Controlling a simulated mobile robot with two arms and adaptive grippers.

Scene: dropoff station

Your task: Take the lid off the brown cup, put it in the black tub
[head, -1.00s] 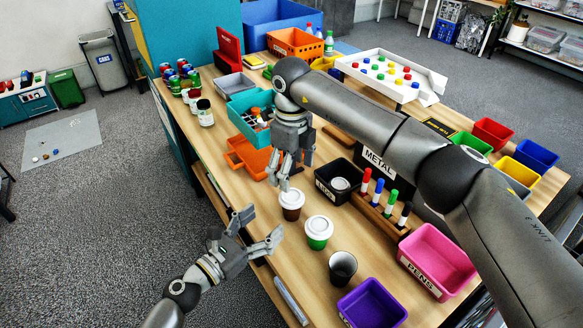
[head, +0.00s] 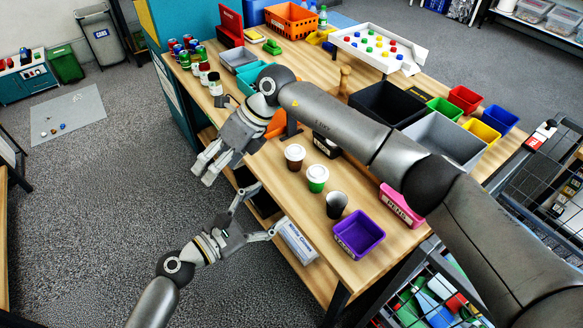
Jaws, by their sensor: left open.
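The brown cup (head: 294,160) stands upright on the table, and its white lid (head: 295,151) is on it. My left gripper (head: 264,210) is open and empty, beyond the table's front edge, left of and lower than the cup in the picture. My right gripper (head: 208,172) hangs off the front edge, left of the cup and apart from it. Its fingers point down; I cannot tell how far apart they are.
A pink bin (head: 402,208) is partly behind my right arm. A grey bin (head: 446,138) stands farther back.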

